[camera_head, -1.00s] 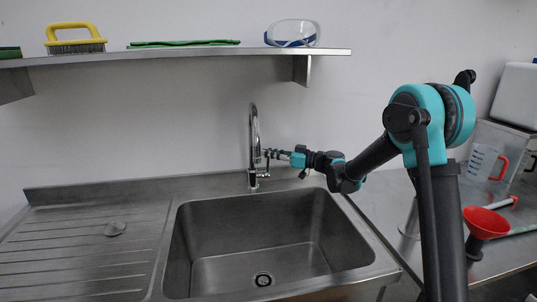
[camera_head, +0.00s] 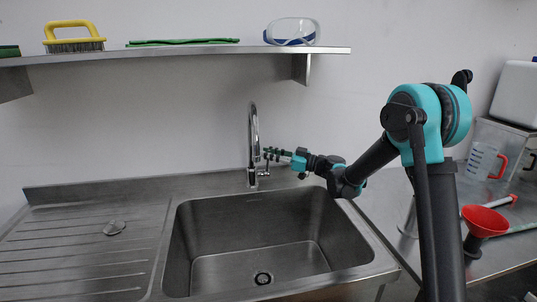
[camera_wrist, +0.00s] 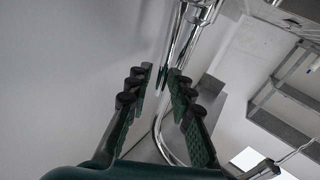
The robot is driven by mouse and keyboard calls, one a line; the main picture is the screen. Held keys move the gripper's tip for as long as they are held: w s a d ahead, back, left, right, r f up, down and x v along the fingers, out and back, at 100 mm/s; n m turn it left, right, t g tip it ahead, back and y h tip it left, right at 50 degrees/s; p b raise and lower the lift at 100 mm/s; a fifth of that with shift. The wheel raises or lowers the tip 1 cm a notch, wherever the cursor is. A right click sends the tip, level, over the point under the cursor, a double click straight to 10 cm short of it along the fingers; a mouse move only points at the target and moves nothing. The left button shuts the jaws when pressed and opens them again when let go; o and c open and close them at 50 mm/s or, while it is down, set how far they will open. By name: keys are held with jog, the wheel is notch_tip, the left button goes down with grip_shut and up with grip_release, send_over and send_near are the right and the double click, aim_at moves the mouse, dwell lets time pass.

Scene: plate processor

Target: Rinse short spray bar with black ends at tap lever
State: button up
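The chrome tap (camera_head: 254,135) stands at the back rim of the sink, with a tall curved spout. The tap lever (camera_head: 264,169) is a small part at the right of its base. My gripper (camera_head: 270,154) reaches in from the right, close beside the tap just above the lever; contact cannot be told. In the wrist view my gripper (camera_wrist: 158,76) has two green-padded fingers with a gap between them and holds nothing visible. The chrome tap (camera_wrist: 194,24) passes beyond the fingertips there. I see no spray bar with black ends in either view.
The steel sink (camera_head: 268,245) is empty, with a drain in its floor. A ribbed drainboard (camera_head: 80,250) lies left. A shelf (camera_head: 200,53) above holds a yellow brush, green cloth and goggles. A red funnel (camera_head: 484,220) and a measuring jug (camera_head: 482,160) stand on the right.

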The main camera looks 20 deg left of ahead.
jog(key=shift+o, duration=0.4)
jog(key=d, duration=1.2)
jog(key=shift+s+f, duration=0.25)
jog(key=shift+f, duration=0.2)
